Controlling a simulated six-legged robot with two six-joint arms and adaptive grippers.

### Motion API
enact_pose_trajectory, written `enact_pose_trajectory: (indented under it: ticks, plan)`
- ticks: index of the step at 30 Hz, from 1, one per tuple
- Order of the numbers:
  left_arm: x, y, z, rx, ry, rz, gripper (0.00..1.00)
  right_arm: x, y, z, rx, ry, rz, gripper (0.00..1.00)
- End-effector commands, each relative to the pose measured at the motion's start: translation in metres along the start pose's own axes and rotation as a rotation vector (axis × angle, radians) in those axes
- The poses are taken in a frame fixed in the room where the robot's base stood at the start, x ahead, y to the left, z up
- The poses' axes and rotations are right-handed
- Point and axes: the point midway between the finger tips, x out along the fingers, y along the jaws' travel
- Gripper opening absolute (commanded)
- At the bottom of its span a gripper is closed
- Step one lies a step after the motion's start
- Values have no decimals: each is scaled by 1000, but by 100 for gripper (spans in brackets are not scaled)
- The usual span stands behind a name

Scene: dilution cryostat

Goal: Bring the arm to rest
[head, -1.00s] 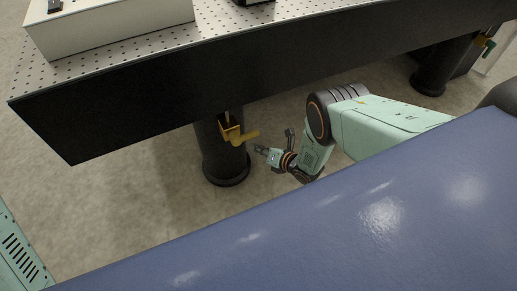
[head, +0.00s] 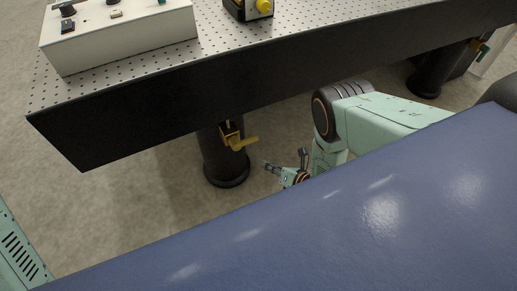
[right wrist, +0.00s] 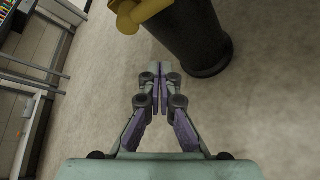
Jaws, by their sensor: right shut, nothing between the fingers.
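My right arm (head: 385,112) reaches down beside the table in the head view, partly hidden behind my blue body. My right gripper (head: 268,165) is low, just right of a black table leg. In the right wrist view the right gripper (right wrist: 158,70) is shut, with its fingers together and nothing between them. It points at the floor near the base of the leg and appears apart from it. My left gripper is not in either view.
A perforated optical table (head: 215,40) carries a white box (head: 120,38) and a black device with a yellow knob (head: 248,10). A black leg (head: 226,165) has a yellow valve handle (head: 238,142).

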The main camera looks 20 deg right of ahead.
Motion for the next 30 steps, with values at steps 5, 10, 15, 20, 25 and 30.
enact_pose_trajectory:
  ticks: [5, 10, 15, 20, 25, 30]
  plan:
    - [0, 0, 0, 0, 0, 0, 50, -2, 0, -1, 1, 1, -1, 0]
    - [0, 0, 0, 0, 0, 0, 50, -2, 0, -2, 40, 1, -2, 0]
    - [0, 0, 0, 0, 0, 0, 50, -4, -10, -9, 305, 20, -49, 0]
    - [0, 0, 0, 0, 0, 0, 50, -28, -29, -42, 694, 53, -197, 0]
    - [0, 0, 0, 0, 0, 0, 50, -66, -41, -83, 1114, 46, -401, 0]
    - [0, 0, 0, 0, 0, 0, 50, -108, -38, -115, 1518, -29, -629, 0]
